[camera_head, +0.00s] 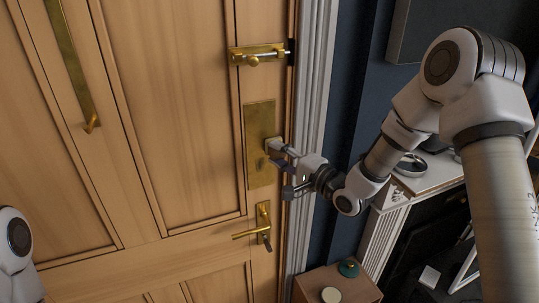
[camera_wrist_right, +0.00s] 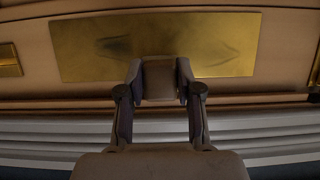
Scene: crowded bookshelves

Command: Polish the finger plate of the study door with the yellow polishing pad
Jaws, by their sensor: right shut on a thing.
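The brass finger plate (camera_head: 259,120) is a tall upright rectangle on the wooden door, between the bolt and the lever handle. It lies across the wrist view (camera_wrist_right: 80,50), with dark smudges left of the gripper and a fainter mark to the right. My right gripper (camera_head: 275,153) is at the plate's right side, shut on a small block (camera_wrist_right: 160,82), which I take for the polishing pad. The block looks brownish in shadow, so its yellow does not show clearly. It overlaps the plate's lower edge in the wrist view; contact is hard to tell. My left gripper is out of view.
A brass bolt (camera_head: 257,54) is above the plate and a lever handle (camera_head: 262,228) below. A long pull handle (camera_head: 70,60) is at upper left. A white door frame (camera_head: 315,100) runs close on the right. A small wooden cabinet (camera_head: 310,283) holds round pale and green items.

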